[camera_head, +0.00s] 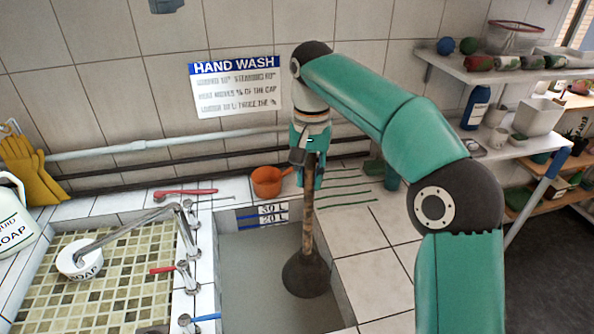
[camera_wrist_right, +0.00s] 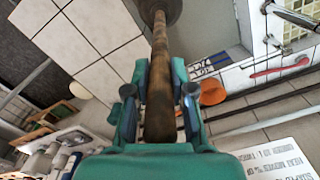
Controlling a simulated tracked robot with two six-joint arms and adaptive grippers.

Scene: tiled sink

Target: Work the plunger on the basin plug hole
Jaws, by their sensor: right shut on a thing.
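The plunger has a brown wooden handle (camera_head: 308,220) and a dark rubber cup (camera_head: 306,275). It stands nearly upright, cup down, in the right part of the grey basin (camera_head: 245,270). My right gripper (camera_head: 309,165) is shut on the upper handle, well above the cup. In the right wrist view the handle (camera_wrist_right: 160,55) runs between the two fingers (camera_wrist_right: 160,95), with the cup (camera_wrist_right: 160,8) at the top edge. The plug hole is not visible; I cannot tell whether the cup covers it. My left gripper is not in view.
An orange pot (camera_head: 268,182) stands on the tiled ledge behind the basin. Taps (camera_head: 186,275) and a mosaic-floored sink (camera_head: 115,290) lie to the left. Pipes (camera_head: 150,146) run along the wall. Laden shelves (camera_head: 500,70) stand at right. Tiled counter (camera_head: 372,262) right of the basin is clear.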

